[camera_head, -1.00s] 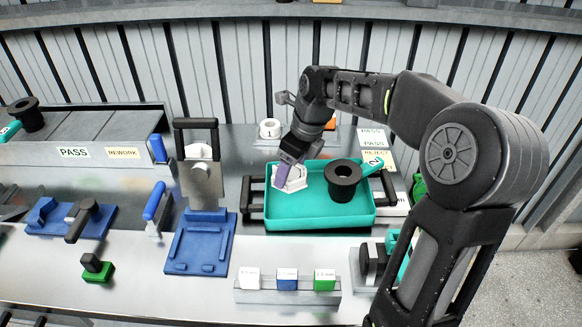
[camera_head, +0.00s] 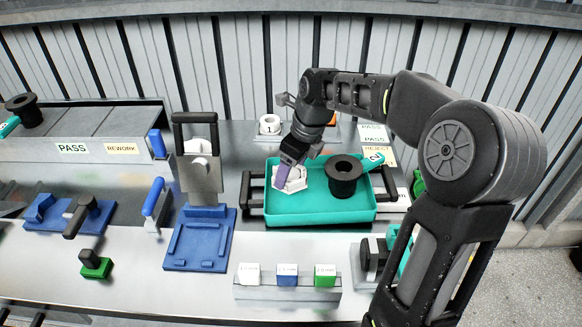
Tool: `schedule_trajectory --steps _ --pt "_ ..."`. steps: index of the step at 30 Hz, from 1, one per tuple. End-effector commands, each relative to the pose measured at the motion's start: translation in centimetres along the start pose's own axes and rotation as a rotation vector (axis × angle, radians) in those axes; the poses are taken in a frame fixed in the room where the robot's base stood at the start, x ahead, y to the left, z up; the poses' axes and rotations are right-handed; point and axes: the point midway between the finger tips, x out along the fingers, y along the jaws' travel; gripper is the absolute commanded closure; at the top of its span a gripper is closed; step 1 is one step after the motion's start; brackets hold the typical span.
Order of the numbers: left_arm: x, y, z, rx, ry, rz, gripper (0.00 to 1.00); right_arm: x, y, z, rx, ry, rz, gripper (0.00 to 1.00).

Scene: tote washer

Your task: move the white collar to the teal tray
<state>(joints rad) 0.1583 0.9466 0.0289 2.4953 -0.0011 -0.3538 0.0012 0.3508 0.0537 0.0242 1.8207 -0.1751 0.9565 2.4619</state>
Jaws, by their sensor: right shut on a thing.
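The white collar (camera_head: 293,184) is in the left part of the teal tray (camera_head: 318,212), at or just above its floor; I cannot tell whether it touches. My right gripper (camera_head: 284,175) reaches down into the tray and is shut on the collar, covering part of it. A black flanged part (camera_head: 344,176) stands upright in the right half of the tray. My left gripper is not in view.
Another white ring-shaped part (camera_head: 269,126) stands on a plate behind the tray. A blue fixture (camera_head: 200,240) with an upright metal plate is to the left. A block row (camera_head: 287,277) stands in front. Sign cards (camera_head: 375,143) are at the back right.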

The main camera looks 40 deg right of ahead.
Motion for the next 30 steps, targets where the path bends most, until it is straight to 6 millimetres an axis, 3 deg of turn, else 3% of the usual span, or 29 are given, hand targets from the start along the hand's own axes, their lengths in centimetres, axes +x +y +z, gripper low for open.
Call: schedule_trajectory --steps 19,30 --pt "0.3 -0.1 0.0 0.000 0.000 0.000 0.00 0.5 0.0 -0.1 0.000 -0.001 -0.001 1.00" --pt "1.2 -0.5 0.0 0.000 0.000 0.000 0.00 2.0 0.0 -0.5 0.000 -0.001 0.000 1.00"
